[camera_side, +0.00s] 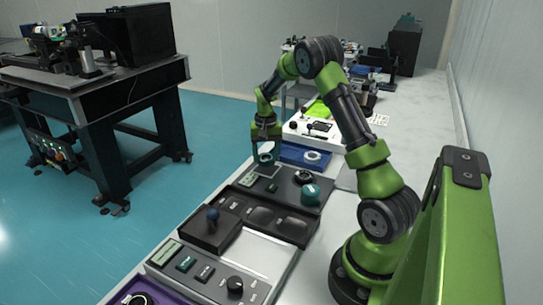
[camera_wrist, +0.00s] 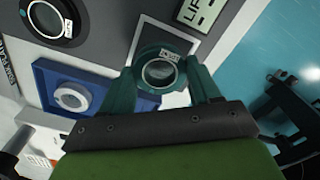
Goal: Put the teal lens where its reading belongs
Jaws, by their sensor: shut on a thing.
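My gripper (camera_side: 265,151) is shut on the teal lens (camera_side: 266,158), a ring-shaped mount with clear glass. A display (camera_wrist: 201,12) beside the square shows letters like "LIF", partly cut off. Whether the lens touches the panel is unclear.
A blue tray (camera_wrist: 52,75) holds a white ring (camera_wrist: 71,97). A black ring (camera_wrist: 50,20) and a teal knob (camera_side: 310,194) are on the dark panel.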

